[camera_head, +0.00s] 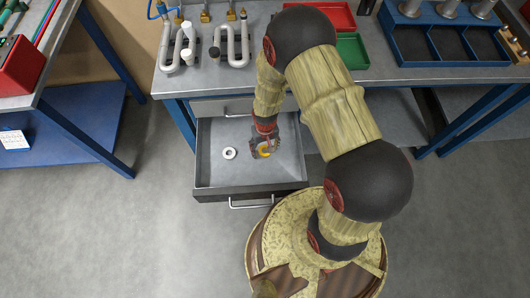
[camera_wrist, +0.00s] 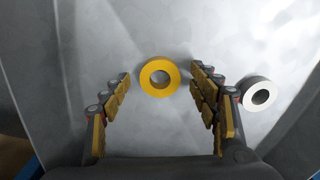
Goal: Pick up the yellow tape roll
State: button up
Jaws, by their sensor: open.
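The yellow tape roll (camera_wrist: 159,91) lies flat on the bottom of an open grey drawer (camera_head: 205,165). In the wrist view it sits between and slightly beyond the tips of my gripper (camera_wrist: 160,84), with a gap on each side. My gripper is open and empty, its fingers spread around the roll's line. In the head view my gripper (camera_head: 264,142) reaches down into the drawer and partly hides the yellow roll (camera_head: 265,152). How high the fingertips are above the drawer floor is hard to tell.
A white tape roll (camera_wrist: 257,95) lies in the same drawer, right of my gripper in the wrist view; it also shows in the head view (camera_head: 229,153). Drawer walls surround both rolls. The workbench (camera_head: 255,72) above carries pipe coils, a red tray (camera_head: 331,14) and a green tray (camera_head: 352,52).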

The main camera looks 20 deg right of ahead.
jog(key=shift+f, duration=0.2)
jog(key=shift+c, duration=1.4)
jog(key=c, duration=0.7)
jog(key=shift+o, duration=0.2)
jog(key=shift+r, duration=0.1)
